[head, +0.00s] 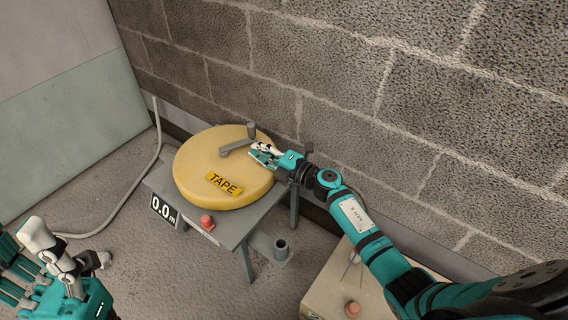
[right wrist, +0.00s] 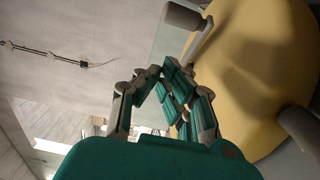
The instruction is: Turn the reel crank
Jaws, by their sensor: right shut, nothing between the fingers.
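The yellow reel (head: 205,165) lies flat on a grey table, with a "TAPE" label on it. Its grey crank (head: 238,147) is on top, with an upright handle (head: 251,131) at the outer end. My right gripper (head: 260,154) is shut and empty, just to the right of the crank over the reel's right part. In the right wrist view, its fingertips (right wrist: 160,76) converge beside the crank arm (right wrist: 203,37), apart from the handle (right wrist: 183,15). My left gripper (head: 50,258) is at the lower left, away from the reel; its opening is unclear.
The grey table (head: 235,225) carries a "0.0 m" display (head: 164,211) and a red button (head: 207,222). A block wall stands close behind. A beige box (head: 325,290) with a red knob stands at lower right. A pale hose (head: 145,168) runs along the floor at left.

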